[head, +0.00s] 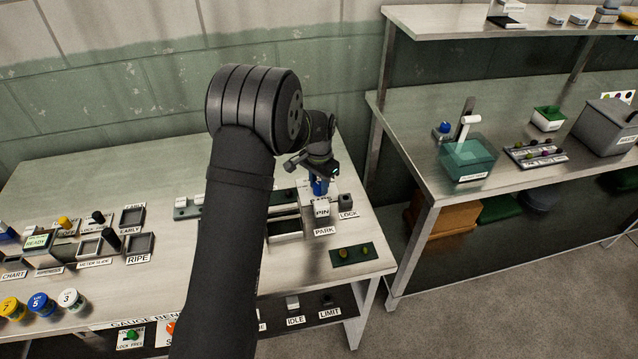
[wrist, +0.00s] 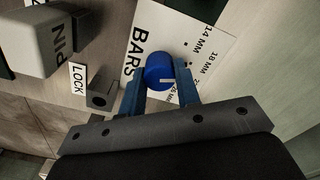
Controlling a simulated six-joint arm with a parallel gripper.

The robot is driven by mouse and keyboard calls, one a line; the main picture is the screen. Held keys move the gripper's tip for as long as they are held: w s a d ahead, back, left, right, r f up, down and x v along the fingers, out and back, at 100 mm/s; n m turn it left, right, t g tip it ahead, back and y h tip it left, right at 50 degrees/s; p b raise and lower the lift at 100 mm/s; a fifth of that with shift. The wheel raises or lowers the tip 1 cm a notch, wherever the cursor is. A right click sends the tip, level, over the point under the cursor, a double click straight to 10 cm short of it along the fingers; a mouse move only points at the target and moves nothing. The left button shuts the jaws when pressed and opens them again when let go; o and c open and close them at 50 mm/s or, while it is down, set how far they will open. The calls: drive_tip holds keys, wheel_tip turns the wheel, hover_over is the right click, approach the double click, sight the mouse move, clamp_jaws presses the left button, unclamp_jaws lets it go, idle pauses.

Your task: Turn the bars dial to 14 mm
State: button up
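The bars dial (wrist: 159,70) is a round blue knob with a white pointer line, on a white plate (wrist: 150,30) marked BARS. The 14 MM label (wrist: 214,37) is at the plate's upper right, with 18 MM below it. Lower labels are partly hidden by a finger. The pointer line points right in the wrist view, towards that finger and below the 14 MM label. My gripper (wrist: 160,84) has a blue finger on each side of the dial, seemingly touching both sides. In the head view my gripper (head: 320,187) is over the plate, and the dial cannot be made out.
A grey PIN block (wrist: 42,38) and a small LOCK block (wrist: 100,95) stand left of the dial in the wrist view. The head view shows a dark tray with knobs (head: 342,258) at the bench's front right. Trays and jars occupy the left side.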

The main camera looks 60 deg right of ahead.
sight(319, 184)
drive_tip(key=shift+n, duration=0.3)
drive_tip(key=n, duration=0.3)
drive_tip(key=shift+n, duration=2.2)
drive_tip(key=o, duration=1)
wheel_tip(319, 184, up, 18)
drive_tip(key=shift+f, duration=0.25)
